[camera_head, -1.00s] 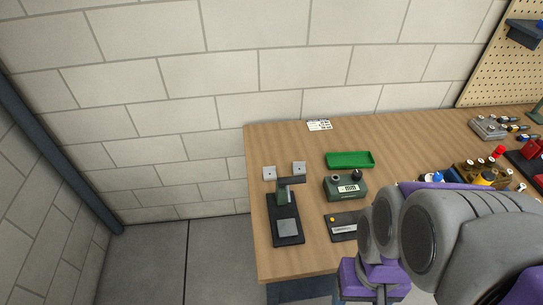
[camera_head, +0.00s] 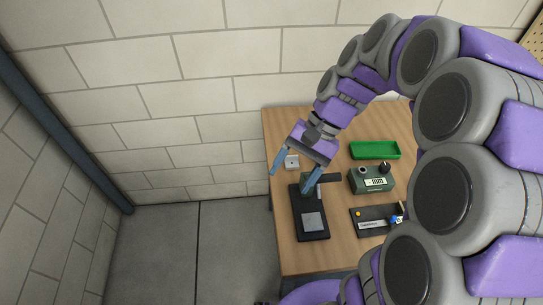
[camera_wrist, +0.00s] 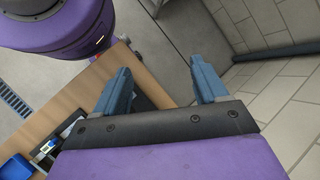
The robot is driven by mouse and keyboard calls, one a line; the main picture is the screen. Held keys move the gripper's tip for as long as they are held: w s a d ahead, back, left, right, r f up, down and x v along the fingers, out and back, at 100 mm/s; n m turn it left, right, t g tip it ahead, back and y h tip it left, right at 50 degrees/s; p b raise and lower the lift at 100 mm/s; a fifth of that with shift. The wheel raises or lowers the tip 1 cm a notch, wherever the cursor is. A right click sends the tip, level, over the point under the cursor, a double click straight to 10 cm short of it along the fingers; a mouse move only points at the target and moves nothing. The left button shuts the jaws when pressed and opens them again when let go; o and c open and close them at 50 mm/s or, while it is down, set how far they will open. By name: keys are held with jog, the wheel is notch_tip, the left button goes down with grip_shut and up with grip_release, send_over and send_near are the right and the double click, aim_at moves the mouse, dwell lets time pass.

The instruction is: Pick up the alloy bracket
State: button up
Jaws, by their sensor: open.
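My gripper (camera_head: 291,180) is open and empty in the head view, above the bench's left end with its fingers pointing down. A small light-grey metal plate with a dark hole (camera_head: 292,162) lies at the back left of the bench and shows between the fingers. It may be the alloy bracket; I cannot tell for sure. A dark stand (camera_head: 310,231) with an upright post is just in front, with a grey square plate (camera_head: 312,222) on its base.
On the wooden bench (camera_head: 285,126) are a green tray (camera_head: 376,150), a dark green instrument box (camera_head: 371,182) and a black board (camera_head: 372,221). My arm hides the bench's right side. A block wall (camera_head: 150,60) stands behind; open floor (camera_head: 165,250) lies left.

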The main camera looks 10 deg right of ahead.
jog(key=w+d+f+m+y, duration=0.2)
jog(key=w+f+m+y, duration=0.1)
jog(key=w, duration=0.6)
jog(key=w+d+f+m+y, duration=0.2)
jog(key=w+d+f+m, duration=0.1)
jog(key=w, duration=0.5)
jog(key=w+d+f+m+t+y, duration=0.2)
jog(key=w+d+f+m, duration=0.2)
jog(key=w+d+f, duration=0.3)
jog(key=m+t, duration=0.2)
jog(key=m, duration=0.1)
send_near(287, 163)
jog(key=shift+y, duration=0.3)
jog(key=b+x, duration=0.2)
jog(key=x, duration=0.2)
jog(key=b+x, duration=0.2)
jog(key=x, duration=0.3)
jog(key=shift+s+a+r, duration=0.1)
jog(key=shift+a, duration=0.25)
jog(key=shift+c, duration=0.2)
jog(key=c, duration=1.1)
